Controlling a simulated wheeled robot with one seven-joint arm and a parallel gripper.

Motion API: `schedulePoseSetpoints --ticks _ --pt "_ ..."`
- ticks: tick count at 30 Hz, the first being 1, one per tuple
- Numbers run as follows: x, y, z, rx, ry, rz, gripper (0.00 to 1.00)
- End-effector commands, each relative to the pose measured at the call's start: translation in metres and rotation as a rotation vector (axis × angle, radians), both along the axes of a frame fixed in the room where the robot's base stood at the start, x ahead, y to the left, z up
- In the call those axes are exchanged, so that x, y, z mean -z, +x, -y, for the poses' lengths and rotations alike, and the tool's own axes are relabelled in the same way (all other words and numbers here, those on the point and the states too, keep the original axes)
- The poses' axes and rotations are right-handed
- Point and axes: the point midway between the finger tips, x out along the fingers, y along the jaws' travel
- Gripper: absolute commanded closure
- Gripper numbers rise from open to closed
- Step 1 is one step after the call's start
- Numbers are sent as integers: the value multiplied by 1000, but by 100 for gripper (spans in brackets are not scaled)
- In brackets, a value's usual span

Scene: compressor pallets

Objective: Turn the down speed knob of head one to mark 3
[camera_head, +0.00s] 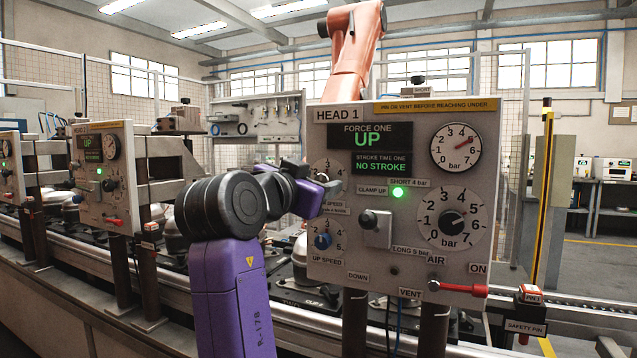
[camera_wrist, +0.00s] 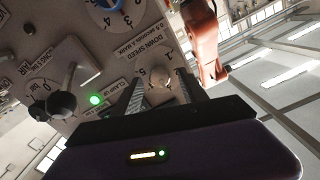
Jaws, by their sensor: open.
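The head one panel (camera_head: 385,260) fills the right of the head view. The down speed dial (camera_head: 328,170) is at its left edge, mostly hidden behind my gripper (camera_head: 318,200). In the wrist view the DOWN SPEED label (camera_wrist: 142,45) and a pale round down speed knob (camera_wrist: 159,77) show. My gripper's two dark fingers (camera_wrist: 160,86) are open, one on each side of the knob in that view. I cannot tell whether they touch it. Part of the scale shows left of the knob; the knob's pointer setting cannot be read.
The blue up speed knob (camera_head: 322,241) is just below. An orange arm (camera_head: 352,55) rises behind the panel.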

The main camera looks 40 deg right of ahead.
Motion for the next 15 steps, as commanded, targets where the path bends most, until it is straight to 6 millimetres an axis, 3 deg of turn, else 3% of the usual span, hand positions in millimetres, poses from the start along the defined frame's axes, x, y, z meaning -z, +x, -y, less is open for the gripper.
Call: schedulePoseSetpoints --ticks 9,15 --pt "1 -17 -48 -3 0 0 50" --pt "1 -23 -65 0 1 1 50"
